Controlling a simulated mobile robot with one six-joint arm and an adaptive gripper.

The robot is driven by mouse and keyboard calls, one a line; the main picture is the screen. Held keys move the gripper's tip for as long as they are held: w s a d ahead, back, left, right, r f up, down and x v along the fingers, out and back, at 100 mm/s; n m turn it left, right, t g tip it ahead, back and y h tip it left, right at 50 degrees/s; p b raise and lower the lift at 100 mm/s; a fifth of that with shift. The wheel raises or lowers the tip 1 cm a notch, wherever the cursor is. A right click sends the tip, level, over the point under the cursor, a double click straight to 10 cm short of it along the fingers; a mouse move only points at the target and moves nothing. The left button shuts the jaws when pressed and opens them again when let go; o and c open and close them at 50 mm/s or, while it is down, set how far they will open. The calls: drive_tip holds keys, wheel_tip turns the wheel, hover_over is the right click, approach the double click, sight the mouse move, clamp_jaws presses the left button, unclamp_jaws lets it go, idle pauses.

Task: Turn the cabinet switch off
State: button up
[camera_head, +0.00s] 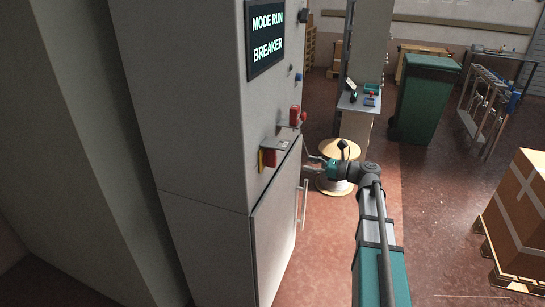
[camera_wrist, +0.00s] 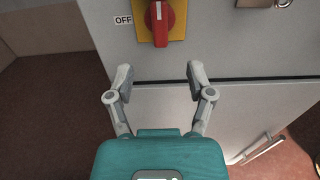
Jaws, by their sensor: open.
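The cabinet switch (camera_wrist: 161,24) is a red rotary handle on a yellow plate, its top cut off by the wrist view's upper edge. Its handle stands about upright, with a pale mark near the upper end. A white OFF label (camera_wrist: 123,20) sits left of it. In the head view the red switch (camera_head: 271,158) shows edge-on on the front of the grey cabinet (camera_head: 190,110). My gripper (camera_wrist: 160,76) is open and empty, its fingers spread below the handle and apart from it. In the head view my gripper (camera_head: 309,168) is right of the switch.
A cabinet display (camera_head: 266,38) reads MODE RUN BREAKER. Another red fitting (camera_head: 295,116) projects beyond the switch. A cabinet door handle (camera_head: 303,204) stands out below. A spool (camera_head: 338,160) stands behind my gripper. A green bin (camera_head: 425,98) and a boxed pallet (camera_head: 520,215) are right.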

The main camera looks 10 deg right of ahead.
sight(276, 157)
drive_tip(key=x, duration=1.3)
drive_tip(key=shift+w+a, duration=0.15)
drive_tip(key=shift+a, duration=0.1)
clamp_jaws()
